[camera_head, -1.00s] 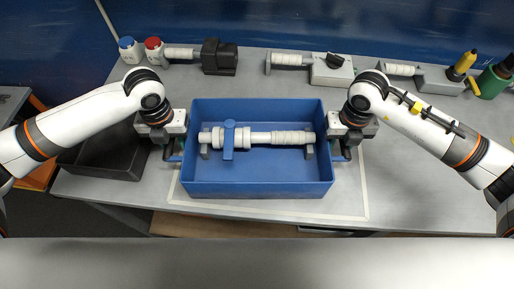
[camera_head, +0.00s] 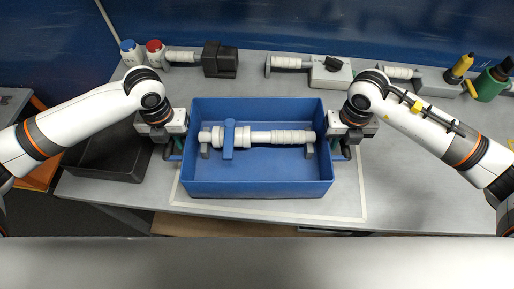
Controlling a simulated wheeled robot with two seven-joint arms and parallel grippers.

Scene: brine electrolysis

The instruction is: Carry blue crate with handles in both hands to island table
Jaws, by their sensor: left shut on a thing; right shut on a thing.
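The blue crate (camera_head: 257,188) is in the middle of the head view, over the marked white outline on the grey table. Inside it lies a white ribbed cylinder assembly (camera_head: 283,138) with a blue clamp-like part (camera_head: 228,140) and grey supports. My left gripper (camera_head: 173,150) is shut on the crate's left handle. My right gripper (camera_head: 341,150) is shut on its right handle. The crate looks level. I cannot tell for sure whether its bottom is clear of the table. The island table cannot be made out for certain.
A black tray (camera_head: 108,158) sits left of the crate. Along the back stand bottles with blue (camera_head: 128,46) and red (camera_head: 153,46) caps, a black block (camera_head: 219,60), grey fittings (camera_head: 330,74) and a green container (camera_head: 490,83). The table right of the crate is clear.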

